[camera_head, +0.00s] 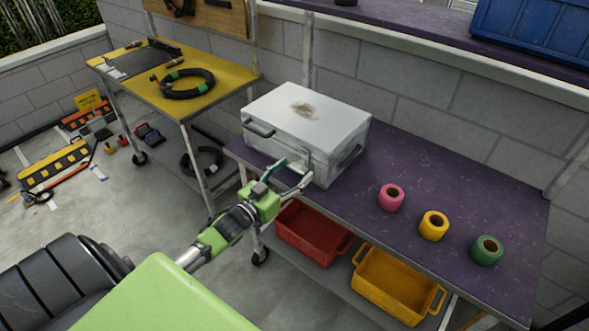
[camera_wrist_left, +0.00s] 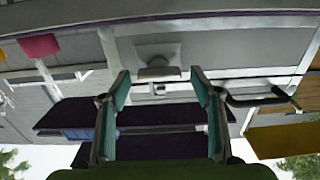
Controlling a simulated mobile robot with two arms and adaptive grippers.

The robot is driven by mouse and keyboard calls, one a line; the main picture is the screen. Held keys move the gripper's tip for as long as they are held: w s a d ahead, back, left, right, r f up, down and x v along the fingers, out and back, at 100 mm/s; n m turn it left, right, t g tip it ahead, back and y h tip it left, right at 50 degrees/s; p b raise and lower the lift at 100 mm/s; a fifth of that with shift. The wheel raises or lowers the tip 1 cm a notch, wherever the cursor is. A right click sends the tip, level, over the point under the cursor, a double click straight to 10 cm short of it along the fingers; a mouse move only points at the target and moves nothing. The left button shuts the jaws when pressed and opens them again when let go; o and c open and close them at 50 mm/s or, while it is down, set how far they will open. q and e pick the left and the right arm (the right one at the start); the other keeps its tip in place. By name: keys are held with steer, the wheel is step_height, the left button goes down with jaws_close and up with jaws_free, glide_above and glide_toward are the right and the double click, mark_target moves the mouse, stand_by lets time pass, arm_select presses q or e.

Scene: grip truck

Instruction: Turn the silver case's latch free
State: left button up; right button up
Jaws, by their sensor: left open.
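The silver case (camera_head: 325,115) stands shut on the left part of the purple bench, with a brown worn patch on its lid. Its front faces my left gripper (camera_head: 288,174), which is open at that front. In the left wrist view the case front (camera_wrist_left: 225,55) fills the upper middle. The latch (camera_wrist_left: 158,65), a small plate with a tab, lies between and beyond the two open teal-padded fingers (camera_wrist_left: 160,78). I cannot tell whether they touch it. A dark handle (camera_wrist_left: 258,98) shows beside the fingers. In the head view my gripper partly hides the latch area. My right gripper is out of view.
Pink (camera_head: 391,197), yellow (camera_head: 433,225) and green (camera_head: 487,250) tape rolls stand on the purple bench (camera_head: 450,190) right of the case. Red (camera_head: 310,235) and yellow (camera_head: 395,285) bins sit on the shelf below. A yellow-topped cart (camera_head: 150,88) stands left.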

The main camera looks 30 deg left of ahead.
arm_select(q)
steer(key=shift+w+d, duration=0.1)
steer(key=shift+w, duration=0.3)
steer(key=shift+c, duration=0.3)
steer(key=c, duration=1)
steer(key=shift+c, duration=0.2)
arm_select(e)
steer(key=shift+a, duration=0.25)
